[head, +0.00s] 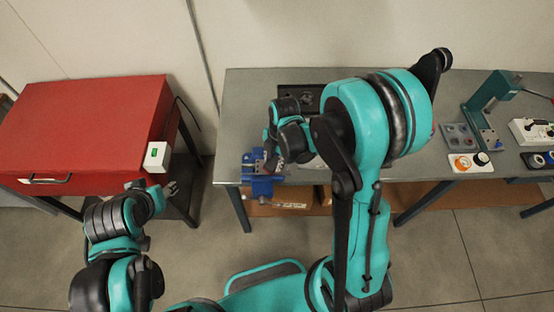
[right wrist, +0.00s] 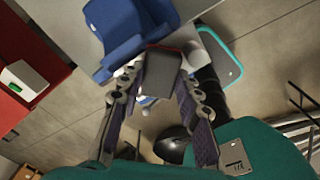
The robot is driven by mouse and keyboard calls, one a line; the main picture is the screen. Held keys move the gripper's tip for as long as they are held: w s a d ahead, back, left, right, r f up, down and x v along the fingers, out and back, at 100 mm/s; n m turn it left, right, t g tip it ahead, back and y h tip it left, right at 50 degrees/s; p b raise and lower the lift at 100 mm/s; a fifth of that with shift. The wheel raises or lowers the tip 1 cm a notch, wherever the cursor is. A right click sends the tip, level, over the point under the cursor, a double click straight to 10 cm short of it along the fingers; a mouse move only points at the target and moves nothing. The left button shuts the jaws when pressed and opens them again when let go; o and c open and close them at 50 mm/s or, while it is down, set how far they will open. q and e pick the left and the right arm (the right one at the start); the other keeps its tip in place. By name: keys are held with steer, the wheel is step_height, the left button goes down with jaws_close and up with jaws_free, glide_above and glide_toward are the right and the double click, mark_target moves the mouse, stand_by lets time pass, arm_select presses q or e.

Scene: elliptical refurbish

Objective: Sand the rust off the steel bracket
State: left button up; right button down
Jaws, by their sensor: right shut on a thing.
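A blue vise (head: 262,186) is at the left front corner of the grey workbench; its blue body (right wrist: 125,35) also fills the top of the right wrist view. My right gripper (head: 272,160) is at the vise, partly hidden by my own arm. In the right wrist view its fingers are shut on a dark grey block (right wrist: 160,72) with a reddish edge, close against the vise. It looks like a sanding block. I cannot make out the steel bracket or its rust. My left gripper (head: 171,189) is beside the red cabinet, too small to read.
The red cabinet (head: 85,125) with a white green-button box (head: 157,156) stands left. The grey workbench (head: 245,100) holds a black tray (head: 300,90) at the back, a teal press (head: 488,95) and small switch boxes (head: 470,163) at right. A floor gap separates cabinet and bench.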

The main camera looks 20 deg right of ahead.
steer(key=shift+a+r, duration=0.15)
steer(key=shift+a, duration=0.5)
steer(key=shift+w+a, duration=0.1)
steer(key=shift+w, duration=0.1)
steer(key=shift+r, duration=0.2)
steer(key=r+p, duration=0.2)
steer(key=r, duration=0.1)
steer(key=r+p, duration=0.2)
steer(key=shift+d, duration=0.3)
arm_select(q)
steer(key=r, duration=0.4)
steer(key=shift+a, duration=0.3)
arm_select(e)
steer(key=shift+r, duration=0.25)
arm_select(q)
steer(key=shift+r+p, duration=0.95)
steer(key=shift+p, duration=0.05)
arm_select(e)
steer(key=r, duration=0.3)
steer(key=shift+s+d, duration=0.15)
steer(key=shift+d, duration=0.05)
arm_select(q)
steer(key=shift+f, duration=0.1)
arm_select(e)
steer(key=shift+f, duration=0.1)
